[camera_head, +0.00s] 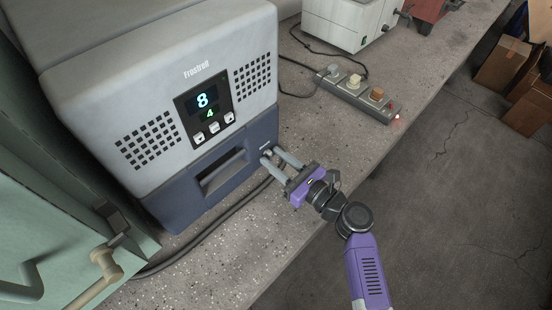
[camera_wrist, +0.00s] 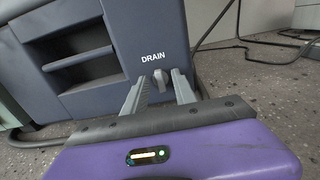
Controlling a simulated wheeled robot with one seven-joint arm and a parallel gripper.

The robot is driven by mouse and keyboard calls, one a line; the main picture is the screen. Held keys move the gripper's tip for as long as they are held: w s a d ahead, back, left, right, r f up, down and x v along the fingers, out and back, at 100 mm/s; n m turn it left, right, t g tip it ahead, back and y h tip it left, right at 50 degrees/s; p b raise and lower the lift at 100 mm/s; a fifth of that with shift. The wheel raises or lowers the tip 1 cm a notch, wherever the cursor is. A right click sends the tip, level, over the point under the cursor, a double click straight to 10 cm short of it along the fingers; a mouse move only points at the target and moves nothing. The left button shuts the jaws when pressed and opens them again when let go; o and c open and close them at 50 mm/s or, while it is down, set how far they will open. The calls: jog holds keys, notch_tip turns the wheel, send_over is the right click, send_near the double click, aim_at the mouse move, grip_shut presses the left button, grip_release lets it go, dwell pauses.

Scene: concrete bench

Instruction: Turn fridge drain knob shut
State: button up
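The fridge (camera_head: 150,70) is a grey and dark-blue box on the bench, with a lit panel reading 8 and 4. Its drain knob (camera_wrist: 161,78) is a small grey lever under the word DRAIN on the blue lower front, at the right corner. The knob stands roughly upright in the wrist view. My gripper (camera_head: 270,155) is at the fridge's lower right corner. In the wrist view its two grey fingers (camera_wrist: 160,90) are spread, one on each side of the knob, with gaps visible. In the head view the knob is largely hidden by the fingers.
A power strip (camera_head: 357,97) with plugs and a red light lies on the bench behind and right. Black cables run along the bench. A green cabinet (camera_head: 60,245) with a beige handle stands at the left. Bench right of my gripper is clear; cardboard boxes (camera_head: 505,62) stand beyond.

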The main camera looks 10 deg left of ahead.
jog(key=shift+c, duration=0.4)
grip_shut()
jog(key=n+b, duration=0.2)
jog(key=n, duration=0.1)
jog(key=shift+f+n+b, duration=0.2)
jog(key=shift+n+b, duration=0.1)
jog(key=shift+b, duration=0.05)
jog(key=n+b, duration=0.4)
jog(key=n, duration=0.1)
jog(key=shift+s+n, duration=0.1)
jog(key=shift+n, duration=0.2)
jog(key=n+b, duration=0.4)
jog(key=n, duration=0.1)
jog(key=shift+f, duration=0.15)
jog(key=shift+n+b, duration=1.5)
jog(key=shift+n, duration=0.4)
jog(key=shift+a, duration=0.1)
